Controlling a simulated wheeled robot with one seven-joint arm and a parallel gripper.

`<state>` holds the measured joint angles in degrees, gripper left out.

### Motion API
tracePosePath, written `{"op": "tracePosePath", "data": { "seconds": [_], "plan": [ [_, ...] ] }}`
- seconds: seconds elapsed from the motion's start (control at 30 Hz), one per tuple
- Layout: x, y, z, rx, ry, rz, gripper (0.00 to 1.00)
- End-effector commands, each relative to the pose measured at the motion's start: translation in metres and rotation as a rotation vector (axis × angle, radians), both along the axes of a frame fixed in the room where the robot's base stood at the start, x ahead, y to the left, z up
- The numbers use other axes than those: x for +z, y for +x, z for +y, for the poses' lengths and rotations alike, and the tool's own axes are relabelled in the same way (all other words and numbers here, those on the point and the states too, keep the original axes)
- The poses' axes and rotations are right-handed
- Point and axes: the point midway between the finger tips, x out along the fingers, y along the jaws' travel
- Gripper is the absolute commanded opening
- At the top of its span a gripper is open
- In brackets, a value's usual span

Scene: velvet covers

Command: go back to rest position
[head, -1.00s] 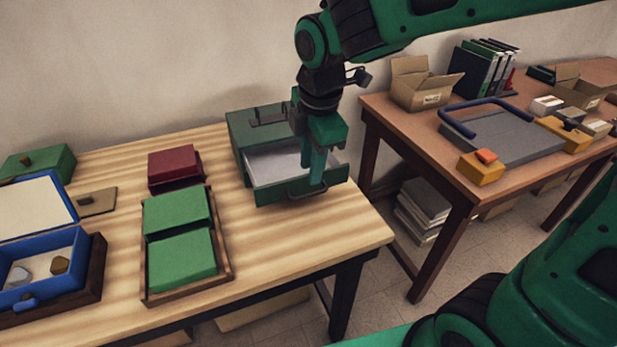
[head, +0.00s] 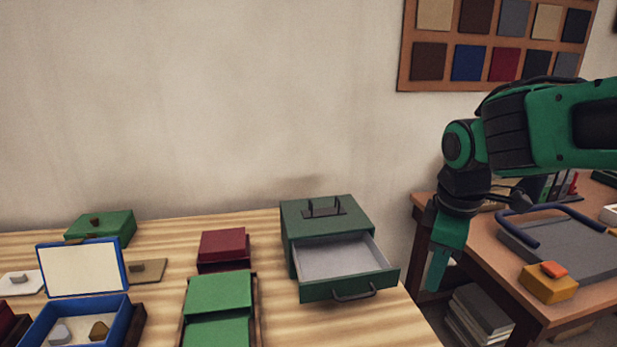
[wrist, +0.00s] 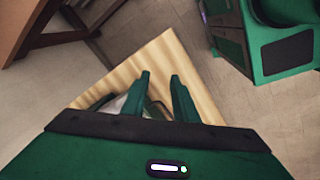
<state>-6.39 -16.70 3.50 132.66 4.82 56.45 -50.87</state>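My gripper (head: 437,270) hangs in the air to the right of the green drawer box, near the gap between the two tables, in the head view. In the wrist view its two fingers (wrist: 160,92) are apart, with nothing visible between them but the table's wooden corner below. The green drawer box (head: 288,232) stands on the striped wooden table (head: 270,330). Its drawer (head: 340,287) is pulled out and looks empty, with a grey lining.
A blue box (head: 70,325) with an open lid and stones, green covered boxes (head: 220,293) and a dark red box (head: 224,245) stand on the table. The brown table (head: 487,243) at right carries a grey board (head: 560,250) and a yellow block (head: 546,285).

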Motion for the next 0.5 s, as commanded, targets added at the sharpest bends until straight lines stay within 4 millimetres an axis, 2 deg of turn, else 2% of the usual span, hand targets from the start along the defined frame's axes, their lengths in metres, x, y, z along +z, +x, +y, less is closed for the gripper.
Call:
{"op": "tracePosePath", "data": {
  "seconds": [0.03, 0.1, 0.2, 0.33, 0.4, 0.5],
  "plan": [
    [-0.004, -0.015, -0.029, -0.177, 0.013, 0.006, 0.27],
    [-0.011, -0.038, -0.063, -0.433, 0.034, 0.018, 0.27],
    [-0.021, -0.075, -0.101, -0.786, 0.064, 0.035, 0.27],
    [-0.035, -0.12, -0.132, -1.172, 0.1, 0.056, 0.27],
    [-0.04, -0.138, -0.141, -1.325, 0.114, 0.066, 0.27],
    [-0.046, -0.154, -0.148, -1.468, 0.127, 0.075, 0.27]
  ]
}}
